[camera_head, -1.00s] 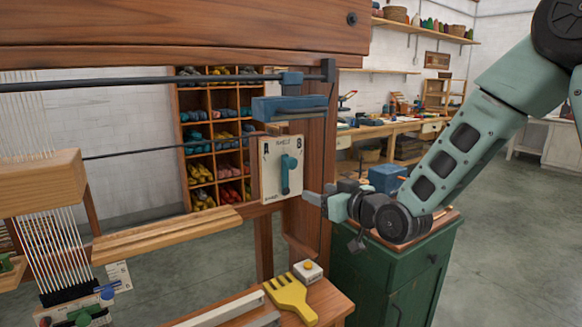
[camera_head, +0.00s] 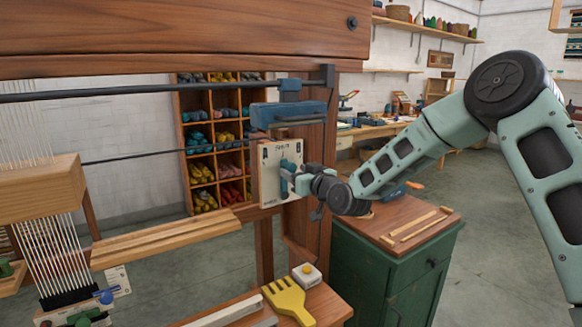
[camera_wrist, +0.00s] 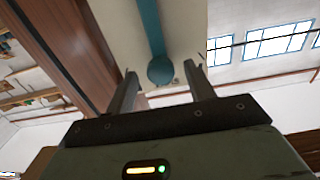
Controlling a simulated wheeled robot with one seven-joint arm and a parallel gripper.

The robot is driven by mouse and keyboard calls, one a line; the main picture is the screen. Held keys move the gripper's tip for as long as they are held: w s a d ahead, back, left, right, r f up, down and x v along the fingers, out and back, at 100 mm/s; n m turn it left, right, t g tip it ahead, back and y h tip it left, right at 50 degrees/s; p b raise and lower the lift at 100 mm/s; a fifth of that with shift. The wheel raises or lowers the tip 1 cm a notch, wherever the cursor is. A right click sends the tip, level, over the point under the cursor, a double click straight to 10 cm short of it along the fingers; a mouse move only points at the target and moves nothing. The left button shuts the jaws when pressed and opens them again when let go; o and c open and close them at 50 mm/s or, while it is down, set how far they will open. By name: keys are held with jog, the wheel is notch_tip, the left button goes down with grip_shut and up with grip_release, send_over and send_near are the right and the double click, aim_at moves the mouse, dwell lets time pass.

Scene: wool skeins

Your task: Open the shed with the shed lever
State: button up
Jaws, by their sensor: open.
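The shed lever (camera_head: 284,180) is a teal handle on a pale panel (camera_head: 268,172) fixed to the loom's wooden post. My gripper (camera_head: 290,186) is at the panel, close to the lever, and partly covers it in the head view. In the wrist view the teal lever with its round knob (camera_wrist: 160,70) lies between the two spread fingers of my gripper (camera_wrist: 163,85). The fingers are apart from the knob on both sides. Whether the knob is fully at fingertip depth I cannot tell. Much of the panel's lettering is hidden or too small to read.
A blue block-shaped part (camera_head: 288,113) sits on the post just above the panel. A green cabinet (camera_head: 385,262) stands to the right, under my arm.

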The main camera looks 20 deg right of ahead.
aim_at(292, 170)
jog(key=shift+x, duration=1.55)
grip_shut()
jog(key=n+b, duration=0.1)
jog(key=a+b, duration=0.1)
jog(key=a+n+b, duration=0.1)
jog(key=shift+s+a+f+n+b, duration=0.15)
jog(key=shift+s+f+n+b, duration=0.15)
jog(key=shift+s+f+b, duration=0.1)
jog(key=n+b, duration=0.1)
jog(key=a+n+b, duration=0.2)
jog(key=b, duration=0.1)
jog(key=shift+s+f, duration=0.3)
jog(key=shift+s, duration=0.05)
jog(key=shift+a, duration=0.1)
grip_release()
